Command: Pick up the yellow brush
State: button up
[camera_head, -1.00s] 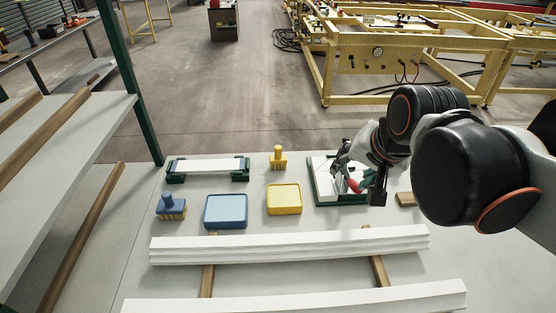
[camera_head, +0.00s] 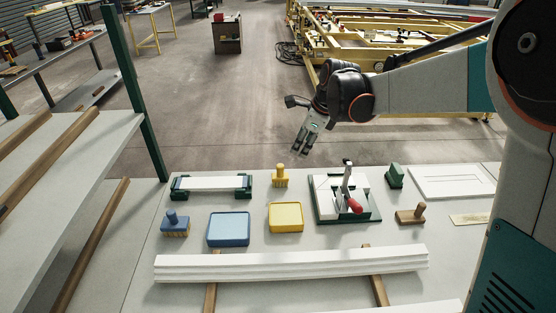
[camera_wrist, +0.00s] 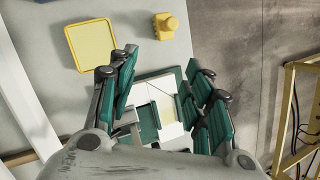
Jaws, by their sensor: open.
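The yellow brush (camera_head: 280,176) stands upright on the white table, bristles down, behind the yellow tray (camera_head: 286,217). In the wrist view the yellow brush (camera_wrist: 166,25) is at the top, beyond the fingers, with the yellow tray (camera_wrist: 92,45) to its left. My gripper (camera_head: 300,152) is open and empty. It hangs in the air above and behind the table's far edge, a little right of the yellow brush. In the wrist view my gripper's fingers (camera_wrist: 165,70) are spread apart, with the green-framed fixture (camera_wrist: 165,105) showing between them.
A blue brush (camera_head: 175,223) and a blue tray (camera_head: 228,229) are at left. The green fixture with a red-handled clamp (camera_head: 345,198) stands right of the yellow brush. A wooden-handled stamp (camera_head: 411,214) lies further right. White strips (camera_head: 290,264) cross the front.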

aim_at(281, 165)
jog(key=w+a+f+m+b, duration=0.1)
jog(key=w+a+f, duration=0.1)
jog(key=f, duration=0.4)
jog(key=w+a+f+m, duration=0.2)
jog(key=w+f, duration=0.2)
jog(key=f, duration=0.2)
jog(key=w+a+f+m+b, duration=0.1)
jog(key=w+a+f, duration=0.1)
jog(key=f, duration=0.3)
jog(key=shift+w+a+f+m+g+y+b, duration=0.15)
jog(key=shift+w+f+b, duration=0.05)
jog(key=shift+w, duration=0.2)
jog(key=shift+w+a+f+m+g+y+b, duration=0.1)
jog(key=shift+w+f+m+g+y+b, duration=0.1)
jog(key=shift+w, duration=0.15)
grip_shut()
